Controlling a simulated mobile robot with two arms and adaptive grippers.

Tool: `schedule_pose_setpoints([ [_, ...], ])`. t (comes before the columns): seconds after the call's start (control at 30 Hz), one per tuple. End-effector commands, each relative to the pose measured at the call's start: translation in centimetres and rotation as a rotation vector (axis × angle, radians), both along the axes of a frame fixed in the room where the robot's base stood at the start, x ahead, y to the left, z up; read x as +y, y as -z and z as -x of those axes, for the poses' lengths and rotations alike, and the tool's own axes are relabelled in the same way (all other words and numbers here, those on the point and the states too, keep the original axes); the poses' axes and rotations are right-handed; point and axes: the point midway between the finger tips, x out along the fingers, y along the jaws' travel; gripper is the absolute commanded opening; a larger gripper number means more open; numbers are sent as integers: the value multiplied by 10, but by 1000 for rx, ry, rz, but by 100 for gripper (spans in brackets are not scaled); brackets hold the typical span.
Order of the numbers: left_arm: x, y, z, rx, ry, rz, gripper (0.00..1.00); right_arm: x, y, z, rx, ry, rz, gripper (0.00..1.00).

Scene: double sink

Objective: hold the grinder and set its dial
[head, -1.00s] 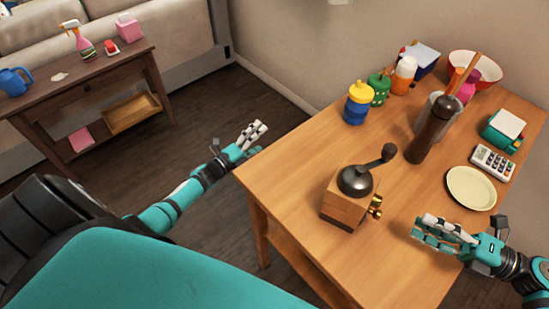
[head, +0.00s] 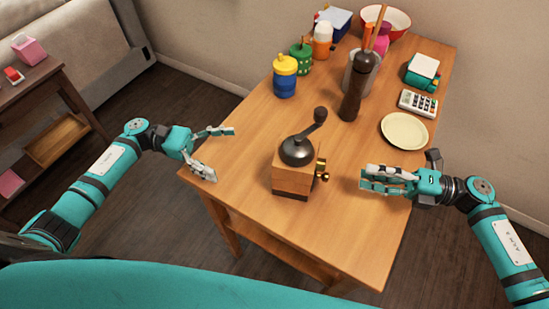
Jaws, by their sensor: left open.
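The grinder (head: 292,180) stands upright on the wooden table, with a pale and brown wooden body, a dark dome and a crank arm ending in a dark knob toward the back right. Brass-coloured parts (head: 322,170) stick out from its right side; I cannot tell which is the dial. My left gripper (head: 217,152) is open and empty left of the grinder, at the table's left edge, its fingers spread toward it. My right gripper (head: 366,180) is right of the grinder, apart from it, fingers pointing left. Its finger gap is not clear, and I see nothing in it.
Behind the grinder stand a dark tall mill (head: 356,90), a grey container (head: 371,75), and blue-yellow (head: 285,78) and green (head: 300,58) jars. A cream plate (head: 404,131) and a calculator (head: 418,103) lie at the right. The table front (head: 345,240) is clear.

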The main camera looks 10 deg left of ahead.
Motion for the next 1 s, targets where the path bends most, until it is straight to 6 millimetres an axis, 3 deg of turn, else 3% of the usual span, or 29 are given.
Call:
schedule_pose_setpoints([
  [0.7, -135, -1, 0, 0, -1, 5, 100, 0, 0, 0, 0, 0, 0, 38],
  [1.0, -163, 0, 0, 2, -2, 3, 100, 0, 0, 0, 0, 0, 0, 38],
])
